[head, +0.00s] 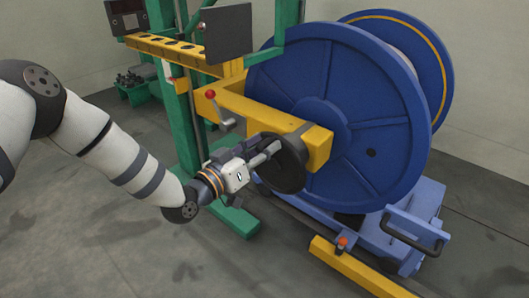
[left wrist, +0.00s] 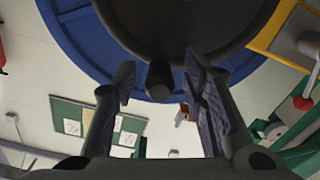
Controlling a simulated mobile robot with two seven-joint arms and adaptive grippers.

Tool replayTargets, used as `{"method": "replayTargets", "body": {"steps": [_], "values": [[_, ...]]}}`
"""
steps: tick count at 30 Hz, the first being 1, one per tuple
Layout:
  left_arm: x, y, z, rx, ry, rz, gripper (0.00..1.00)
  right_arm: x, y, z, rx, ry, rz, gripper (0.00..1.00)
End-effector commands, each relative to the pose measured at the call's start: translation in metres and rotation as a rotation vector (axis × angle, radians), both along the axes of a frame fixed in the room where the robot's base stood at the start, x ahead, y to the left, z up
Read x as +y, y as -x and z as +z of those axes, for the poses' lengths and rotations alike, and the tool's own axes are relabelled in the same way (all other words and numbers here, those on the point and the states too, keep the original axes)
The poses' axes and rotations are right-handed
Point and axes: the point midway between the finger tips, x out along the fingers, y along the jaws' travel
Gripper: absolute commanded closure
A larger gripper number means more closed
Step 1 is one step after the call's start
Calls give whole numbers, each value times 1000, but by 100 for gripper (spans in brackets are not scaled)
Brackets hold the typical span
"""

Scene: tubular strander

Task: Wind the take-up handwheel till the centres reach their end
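The dark take-up handwheel (head: 284,178) sits at the end of a yellow arm (head: 318,147), in front of the large blue reel (head: 335,85). My left gripper (head: 268,152) is at the near face of the wheel. In the left wrist view the handwheel (left wrist: 190,25) fills the top, and its dark handle knob (left wrist: 159,82) points towards me between the two fingertips. The fingers are spread, with a gap on each side of the knob. The centres are hidden behind the yellow arm and the reel. My right gripper is out of view.
A small crank with a red knob (head: 211,95) is on the yellow beam above my left wrist. Green uprights (head: 176,115) stand behind it. A blue base with a dark handle (head: 412,230) and a yellow floor rail (head: 355,267) lie right.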

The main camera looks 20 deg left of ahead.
Motion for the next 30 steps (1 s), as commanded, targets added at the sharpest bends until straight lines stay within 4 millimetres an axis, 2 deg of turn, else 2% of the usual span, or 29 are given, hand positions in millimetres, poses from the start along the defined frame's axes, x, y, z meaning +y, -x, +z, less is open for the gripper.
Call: {"method": "replayTargets", "body": {"steps": [8, 9, 14, 23, 30], "values": [[-2, -4, 1, 0, 1, 0, 61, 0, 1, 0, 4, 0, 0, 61], [-2, -4, 1, 0, 1, 0, 63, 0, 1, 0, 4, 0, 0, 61], [-2, -4, 1, 1, 0, 0, 99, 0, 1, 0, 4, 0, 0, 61], [-2, -4, 1, -1, -7, -1, 100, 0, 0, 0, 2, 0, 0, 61], [-10, -1, 3, -31, -89, -2, 100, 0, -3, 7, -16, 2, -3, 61]]}}
